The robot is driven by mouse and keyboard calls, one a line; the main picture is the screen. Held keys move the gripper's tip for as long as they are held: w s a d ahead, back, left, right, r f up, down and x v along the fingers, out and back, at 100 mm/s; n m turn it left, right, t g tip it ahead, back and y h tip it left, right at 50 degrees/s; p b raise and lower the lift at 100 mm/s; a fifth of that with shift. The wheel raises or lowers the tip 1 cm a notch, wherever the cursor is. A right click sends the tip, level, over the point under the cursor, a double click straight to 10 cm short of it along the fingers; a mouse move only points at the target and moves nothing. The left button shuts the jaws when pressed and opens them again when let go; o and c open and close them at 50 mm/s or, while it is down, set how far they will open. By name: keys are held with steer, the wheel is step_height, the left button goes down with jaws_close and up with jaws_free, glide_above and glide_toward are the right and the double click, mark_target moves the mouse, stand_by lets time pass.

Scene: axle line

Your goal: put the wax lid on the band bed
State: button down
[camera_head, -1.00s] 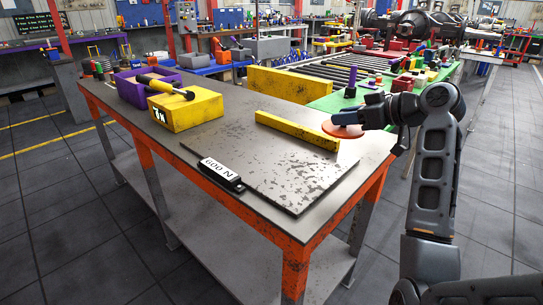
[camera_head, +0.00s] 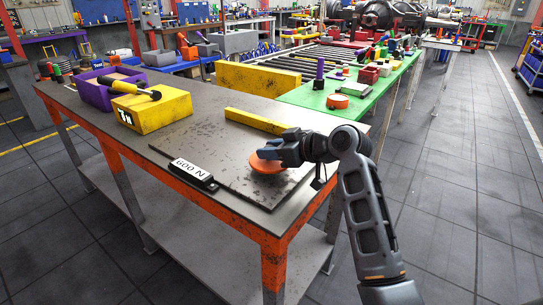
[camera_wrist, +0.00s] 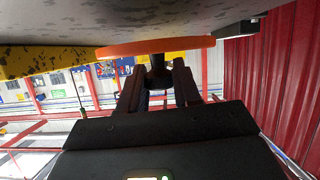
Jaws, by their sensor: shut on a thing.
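The wax lid (camera_head: 268,164) is a flat orange disc with a dark knob on it. My gripper (camera_head: 272,152) is shut on that knob. In the wrist view, the knob (camera_wrist: 158,76) sits between the fingers and the lid (camera_wrist: 150,49) shows edge-on, close to a grey surface. A flat, mottled grey plate (camera_head: 215,150) lies on the bench, and I take it for the band bed. The lid is over its right part. I cannot tell whether the lid touches it. My gripper hides part of the lid's far side.
A yellow bar (camera_head: 254,121) lies along the plate's far edge, and a black "600 N" tag (camera_head: 193,172) along its near edge. A yellow box (camera_head: 150,108) and a purple bin (camera_head: 96,92) stand left. A green table (camera_head: 300,96) behind holds several small items, including an orange ring (camera_head: 338,101).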

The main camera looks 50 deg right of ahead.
mark_target(272, 164)
steer(key=shift+f, duration=1.05)
steer(key=shift+s+f+b, duration=0.15)
steer(key=shift+f+b, duration=0.35)
steer(key=shift+f, duration=0.25)
steer(key=c, duration=0.8)
jaws_free()
steer(key=shift+f, duration=0.2)
steer(key=shift+r+p, duration=0.6)
steer(key=shift+r, duration=0.15)
steer(key=v, duration=1.2)
steer(key=shift+r+b, duration=0.2)
steer(key=shift+b, duration=0.1)
